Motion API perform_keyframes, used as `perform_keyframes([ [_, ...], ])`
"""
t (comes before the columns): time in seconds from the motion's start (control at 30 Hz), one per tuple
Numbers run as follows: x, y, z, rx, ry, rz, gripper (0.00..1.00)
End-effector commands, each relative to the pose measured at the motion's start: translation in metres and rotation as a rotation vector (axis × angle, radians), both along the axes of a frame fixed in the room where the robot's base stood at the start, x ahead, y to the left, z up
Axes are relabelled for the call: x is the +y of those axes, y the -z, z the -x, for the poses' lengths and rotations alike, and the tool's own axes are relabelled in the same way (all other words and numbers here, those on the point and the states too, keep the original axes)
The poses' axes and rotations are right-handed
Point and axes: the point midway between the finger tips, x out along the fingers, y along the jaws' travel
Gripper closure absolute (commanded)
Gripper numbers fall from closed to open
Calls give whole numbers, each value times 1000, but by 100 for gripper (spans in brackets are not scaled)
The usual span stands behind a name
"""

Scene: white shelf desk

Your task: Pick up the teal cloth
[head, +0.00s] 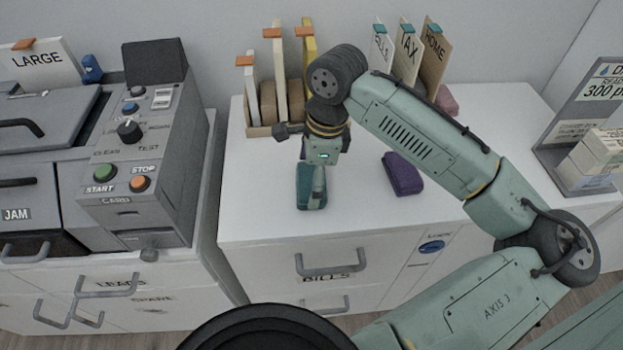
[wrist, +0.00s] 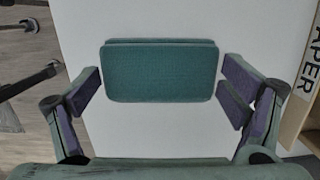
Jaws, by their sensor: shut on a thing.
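The teal cloth (head: 304,186) is a folded, rounded block at the white desk top, left of the purple block. My gripper (head: 316,186) points down over it and partly covers it in the head view. In the wrist view the teal cloth (wrist: 160,72) lies between my two purple-padded fingers, one at each short side. My gripper (wrist: 160,80) is shut on it. I cannot tell whether the cloth still touches the desk top.
A purple block (head: 402,174) lies to the right on the desk (head: 350,215). A pink block (head: 446,99) and upright folders (head: 407,52) stand behind. A file holder (head: 262,129) is at back left. A grey machine (head: 140,165) stands left; a display stand (head: 575,130) stands right.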

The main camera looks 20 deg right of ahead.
Motion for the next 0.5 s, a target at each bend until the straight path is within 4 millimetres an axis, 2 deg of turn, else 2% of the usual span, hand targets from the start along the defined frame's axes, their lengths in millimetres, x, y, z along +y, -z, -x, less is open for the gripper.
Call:
perform_keyframes([
  [0.17, 0, -6, -1, -1, 0, 0, 37],
  [0.4, 0, -35, -1, -3, -1, 1, 37],
  [0.5, -1, -34, 22, -1, 1, -2, 37],
])
